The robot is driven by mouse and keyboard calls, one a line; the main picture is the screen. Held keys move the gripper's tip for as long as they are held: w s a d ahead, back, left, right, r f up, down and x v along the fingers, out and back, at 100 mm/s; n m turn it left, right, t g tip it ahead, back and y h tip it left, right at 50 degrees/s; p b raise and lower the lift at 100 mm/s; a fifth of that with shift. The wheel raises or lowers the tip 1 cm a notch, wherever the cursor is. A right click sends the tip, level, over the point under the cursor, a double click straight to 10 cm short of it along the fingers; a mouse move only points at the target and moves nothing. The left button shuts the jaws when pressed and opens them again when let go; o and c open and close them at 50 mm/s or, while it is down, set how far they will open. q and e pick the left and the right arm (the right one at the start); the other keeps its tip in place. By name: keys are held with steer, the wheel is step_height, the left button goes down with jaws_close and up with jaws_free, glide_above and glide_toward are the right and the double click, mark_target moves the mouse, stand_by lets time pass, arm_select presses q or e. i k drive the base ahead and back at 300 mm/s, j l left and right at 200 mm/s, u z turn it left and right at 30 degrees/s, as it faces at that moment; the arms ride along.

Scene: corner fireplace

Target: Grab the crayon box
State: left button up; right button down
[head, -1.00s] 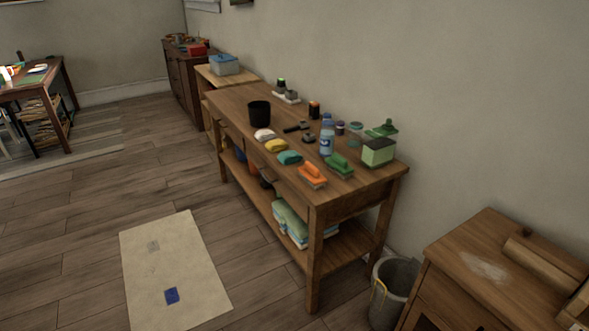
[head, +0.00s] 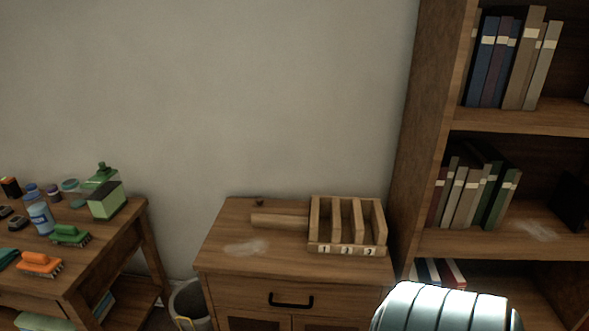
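I see no crayon box that I can make out in the head view. Neither of my grippers shows. A wooden cabinet (head: 278,270) stands in the middle against the wall. On its top is a wooden rack (head: 347,226) with upright dividers and the labels 1, 2 and 3. Its slots look empty. A wooden block or roll (head: 280,219) lies left of the rack.
A wooden workbench (head: 113,250) at the left holds an orange brush (head: 40,263), a green brush (head: 70,235), bottles and a green-topped container (head: 106,200). A bucket (head: 189,302) stands between bench and cabinet. A bookshelf (head: 425,130) with books is at the right.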

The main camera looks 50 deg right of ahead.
mark_target(271, 222)
steer(key=z, duration=1.65)
